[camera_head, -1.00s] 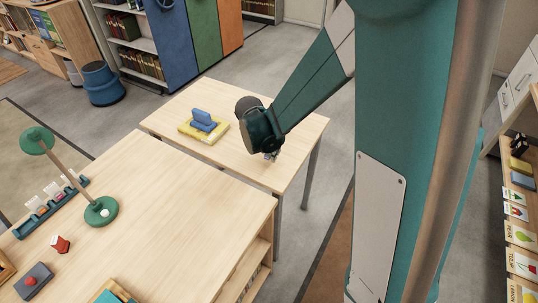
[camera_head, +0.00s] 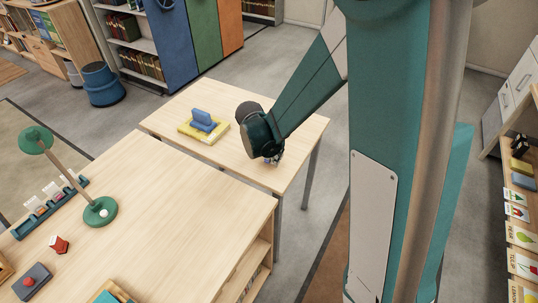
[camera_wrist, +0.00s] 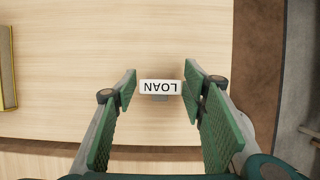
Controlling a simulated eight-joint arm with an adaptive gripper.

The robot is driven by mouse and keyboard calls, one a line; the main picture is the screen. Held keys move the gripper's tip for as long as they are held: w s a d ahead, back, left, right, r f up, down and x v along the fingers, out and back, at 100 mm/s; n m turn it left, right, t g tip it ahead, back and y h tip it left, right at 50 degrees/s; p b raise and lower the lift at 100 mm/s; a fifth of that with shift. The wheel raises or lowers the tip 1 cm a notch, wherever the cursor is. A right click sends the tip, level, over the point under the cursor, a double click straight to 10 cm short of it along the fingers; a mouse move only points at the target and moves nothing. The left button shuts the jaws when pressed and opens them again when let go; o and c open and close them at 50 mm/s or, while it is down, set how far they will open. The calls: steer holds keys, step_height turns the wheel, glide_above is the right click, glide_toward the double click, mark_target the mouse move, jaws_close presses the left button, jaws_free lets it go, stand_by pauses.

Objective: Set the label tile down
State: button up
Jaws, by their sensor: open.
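The label tile (camera_wrist: 160,87) is a small white block marked LOAN, upside down in the wrist view. It appears to rest on the pale wooden table (camera_wrist: 70,60), near its edge. A small grey part shows just below it. My gripper (camera_wrist: 161,98) is open, with one green finger pad on each side of the tile and a visible gap on both sides. In the head view my gripper (camera_head: 273,159) is low over the right part of the far table; my wrist largely hides the tile there.
A shelf with picture cards (camera_head: 520,236) stands at right.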

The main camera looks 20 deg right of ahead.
steer(key=shift+r, duration=0.15)
steer(key=p+v, duration=0.2)
steer(key=v, duration=1)
steer(key=shift+p, duration=0.4)
stand_by(0.5)
steer(key=s+d+r+m+t+y, duration=0.1)
steer(key=s+d+r+m+t, duration=0.1)
steer(key=s+r+m, duration=0.5)
steer(key=s+d+r+m+t+y, duration=0.2)
steer(key=s+r+m, duration=0.5)
steer(key=s+m, duration=1)
steer(key=shift+d+r+m, duration=0.35)
steer(key=shift+d+m, duration=0.4)
steer(key=shift+m, duration=0.75)
steer(key=shift+s, duration=0.1)
